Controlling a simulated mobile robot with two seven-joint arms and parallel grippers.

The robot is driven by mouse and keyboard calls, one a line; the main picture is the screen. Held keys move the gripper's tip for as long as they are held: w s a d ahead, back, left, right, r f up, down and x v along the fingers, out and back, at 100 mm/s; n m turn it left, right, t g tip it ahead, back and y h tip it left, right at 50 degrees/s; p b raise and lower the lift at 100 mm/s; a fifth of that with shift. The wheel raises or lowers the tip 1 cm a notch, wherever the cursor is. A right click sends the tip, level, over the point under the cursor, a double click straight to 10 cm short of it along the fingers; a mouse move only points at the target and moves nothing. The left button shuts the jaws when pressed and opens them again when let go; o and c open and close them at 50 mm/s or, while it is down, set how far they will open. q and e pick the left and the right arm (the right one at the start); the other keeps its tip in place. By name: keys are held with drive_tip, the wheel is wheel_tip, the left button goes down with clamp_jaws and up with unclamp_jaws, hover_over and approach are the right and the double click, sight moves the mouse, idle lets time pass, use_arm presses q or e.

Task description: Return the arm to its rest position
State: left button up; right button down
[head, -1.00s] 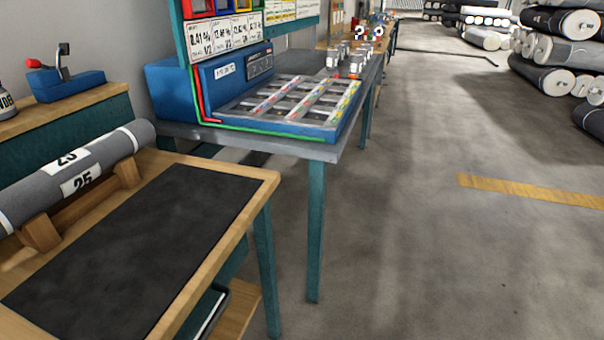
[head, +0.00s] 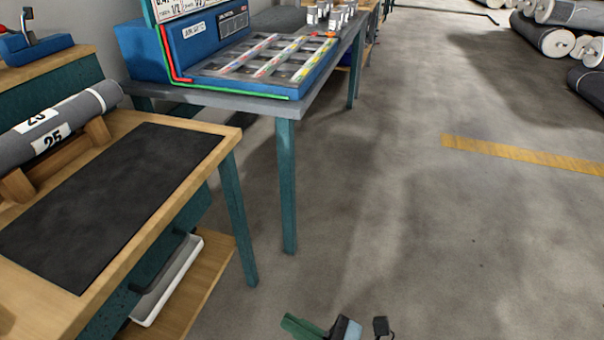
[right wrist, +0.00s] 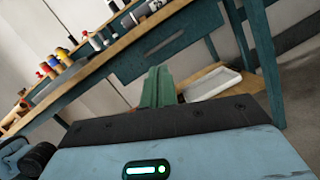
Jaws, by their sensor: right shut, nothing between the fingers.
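My right gripper (head: 292,322) shows at the bottom edge of the head view, low over the grey floor and right of the wooden table. Its green fingers point left. In the right wrist view its fingers (right wrist: 157,80) are together with nothing between them. Most of my right arm is out of the frame. My left gripper is not in view.
The wooden table (head: 190,134) with a dark mat (head: 110,200) and a grey roll (head: 75,118) is at the left. A white tray (head: 168,280) sits on its lower shelf. A metal-topped bench (head: 200,98) stands behind. Floor at right is open.

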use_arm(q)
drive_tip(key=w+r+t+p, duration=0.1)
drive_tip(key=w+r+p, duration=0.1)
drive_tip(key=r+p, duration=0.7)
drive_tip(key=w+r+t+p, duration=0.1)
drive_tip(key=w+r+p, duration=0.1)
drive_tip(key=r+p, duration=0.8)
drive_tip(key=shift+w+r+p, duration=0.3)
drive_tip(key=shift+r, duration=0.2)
use_arm(e)
drive_tip(key=s+d+n+h, duration=1.6)
drive_tip(key=s+d+n, duration=0.5)
drive_tip(key=n, duration=0.8)
drive_tip(key=s, duration=0.2)
drive_tip(key=shift+s+r, duration=0.35)
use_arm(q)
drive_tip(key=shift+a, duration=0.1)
